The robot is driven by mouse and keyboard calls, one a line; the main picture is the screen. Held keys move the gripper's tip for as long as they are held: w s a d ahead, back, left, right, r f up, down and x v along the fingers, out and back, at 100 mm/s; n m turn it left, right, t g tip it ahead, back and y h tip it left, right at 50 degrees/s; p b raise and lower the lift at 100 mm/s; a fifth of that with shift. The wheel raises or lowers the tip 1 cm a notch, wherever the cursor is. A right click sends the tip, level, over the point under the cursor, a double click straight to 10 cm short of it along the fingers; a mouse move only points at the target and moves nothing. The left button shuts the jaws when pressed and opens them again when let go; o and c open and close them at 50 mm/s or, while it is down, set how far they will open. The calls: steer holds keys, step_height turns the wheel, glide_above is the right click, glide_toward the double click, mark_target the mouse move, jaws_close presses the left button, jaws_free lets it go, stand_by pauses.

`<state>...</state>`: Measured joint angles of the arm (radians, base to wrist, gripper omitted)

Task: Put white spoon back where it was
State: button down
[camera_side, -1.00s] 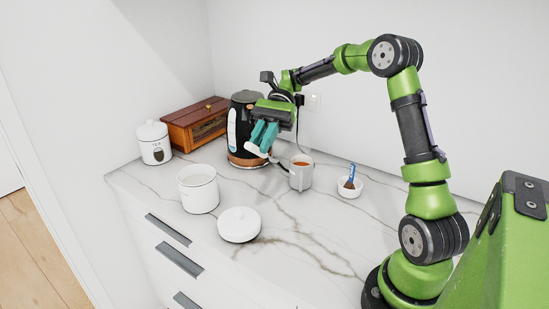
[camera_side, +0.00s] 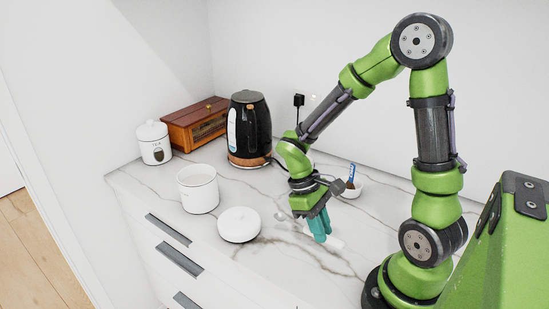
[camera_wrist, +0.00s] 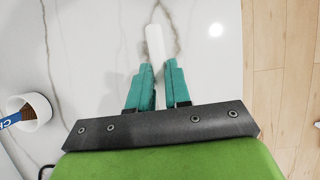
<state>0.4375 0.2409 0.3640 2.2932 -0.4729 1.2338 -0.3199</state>
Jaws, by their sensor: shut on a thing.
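My gripper (camera_side: 320,232) has its teal fingers shut on the white spoon, pointing down low over the counter. In the side view a white part of the spoon (camera_side: 337,242) shows just right of the fingertips; the rest is mostly hidden by the fingers. In the wrist view the white spoon (camera_wrist: 154,45) sticks out beyond the gripper (camera_wrist: 156,88) from between its fingers. I cannot tell whether the spoon touches the counter.
An open white canister (camera_side: 198,190) and a round white lid (camera_side: 239,225) stand left of my gripper. A small white bowl (camera_side: 350,190) holds a blue-handled tool (camera_side: 351,171). The kettle (camera_side: 249,130), wooden box (camera_side: 197,124) and tea canister (camera_side: 154,143) stand behind. The marble counter's front is clear.

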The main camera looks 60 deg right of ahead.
mark_target(317, 255)
steer(key=shift+f, duration=2.85)
steer(key=c, duration=1.1)
jaws_free()
steer(key=shift+f, duration=0.1)
steer(key=shift+o, duration=0.2)
